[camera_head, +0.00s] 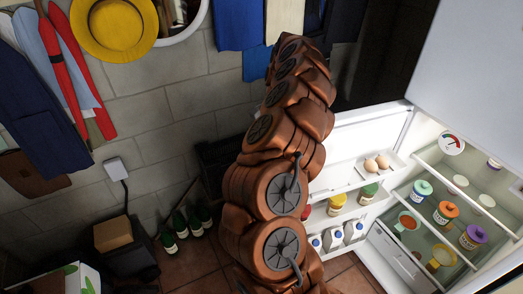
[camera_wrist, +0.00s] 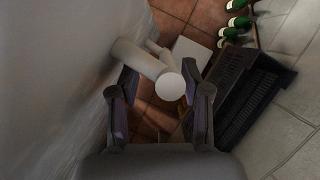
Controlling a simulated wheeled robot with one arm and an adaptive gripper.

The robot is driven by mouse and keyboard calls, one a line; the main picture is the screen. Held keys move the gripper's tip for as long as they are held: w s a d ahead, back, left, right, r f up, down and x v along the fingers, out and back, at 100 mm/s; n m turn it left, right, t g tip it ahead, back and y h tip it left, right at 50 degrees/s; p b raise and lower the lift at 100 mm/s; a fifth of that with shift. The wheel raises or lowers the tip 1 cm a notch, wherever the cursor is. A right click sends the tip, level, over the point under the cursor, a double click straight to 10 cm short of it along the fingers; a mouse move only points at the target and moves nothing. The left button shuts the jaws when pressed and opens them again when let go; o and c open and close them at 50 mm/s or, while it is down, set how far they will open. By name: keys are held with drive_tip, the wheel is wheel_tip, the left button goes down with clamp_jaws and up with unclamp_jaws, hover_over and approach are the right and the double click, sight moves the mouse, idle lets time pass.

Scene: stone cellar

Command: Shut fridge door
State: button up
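The white fridge stands open at the right of the head view. Its door (camera_head: 345,133) is swung out, its inner side with shelves facing the fridge interior. In the wrist view a pale, smooth surface (camera_wrist: 50,70), apparently the door's outer face, fills the left side. A white cylindrical bar with a round end (camera_wrist: 170,87), apparently the door handle, juts out from that side. My gripper (camera_wrist: 160,85) is open, with the bar's end between its fingers near the tips. I cannot tell whether they touch. In the head view my arm hides the gripper.
Eggs (camera_head: 377,163), jars and milk bottles (camera_head: 353,230) sit on the door shelves. Several jars (camera_head: 445,212) stand inside the fridge. Green bottles (camera_head: 182,222) and a black crate (camera_wrist: 245,95) stand by the wall. Tiled floor shows below the door.

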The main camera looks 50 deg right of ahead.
drive_tip(key=shift+p+x, duration=0.5)
drive_tip(key=shift+x, duration=1.25)
drive_tip(key=shift+c, duration=0.2)
clamp_jaws()
